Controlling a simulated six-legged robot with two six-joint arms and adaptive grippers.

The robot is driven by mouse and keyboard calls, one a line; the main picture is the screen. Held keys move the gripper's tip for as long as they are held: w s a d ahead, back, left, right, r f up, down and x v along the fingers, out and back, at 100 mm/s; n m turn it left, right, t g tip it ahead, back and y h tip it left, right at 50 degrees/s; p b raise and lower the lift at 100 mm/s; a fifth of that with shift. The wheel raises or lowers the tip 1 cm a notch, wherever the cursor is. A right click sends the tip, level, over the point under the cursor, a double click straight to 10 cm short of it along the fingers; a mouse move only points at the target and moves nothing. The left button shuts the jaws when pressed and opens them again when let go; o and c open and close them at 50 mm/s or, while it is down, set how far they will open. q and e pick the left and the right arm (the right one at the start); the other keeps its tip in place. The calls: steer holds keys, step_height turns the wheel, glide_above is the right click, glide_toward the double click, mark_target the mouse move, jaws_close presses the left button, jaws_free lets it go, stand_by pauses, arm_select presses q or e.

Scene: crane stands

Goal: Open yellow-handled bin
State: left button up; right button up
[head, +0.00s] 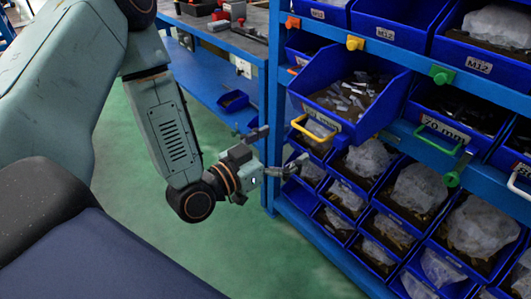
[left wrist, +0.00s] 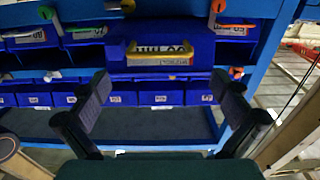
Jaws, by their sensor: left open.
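The yellow-handled bin (head: 345,108) is blue and holds pale pieces. It juts out of the rack well past its neighbours in the head view. Its yellow handle (head: 315,129) is on the front face, by a white label. My left gripper (head: 281,148) is open and empty, below and left of the handle and apart from it. In the left wrist view the open fingers (left wrist: 163,84) frame empty space, with the yellow handle (left wrist: 159,58) and bin front (left wrist: 185,36) beyond them. The label reads upside down there. My right gripper is not in view.
The blue rack holds rows of bins with bagged parts, such as the green-handled bin (head: 437,143) to the right. A yellow knob (head: 354,43) and a green knob (head: 441,75) stick out from the rails. A workbench (head: 228,40) stands behind. The green floor (head: 255,240) is clear.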

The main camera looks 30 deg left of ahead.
arm_select(q)
steer(key=shift+v, duration=2.6)
steer(key=shift+d, duration=0.1)
steer(key=x, duration=1)
steer(key=shift+w, duration=0.35)
steer(key=shift+s, duration=0.15)
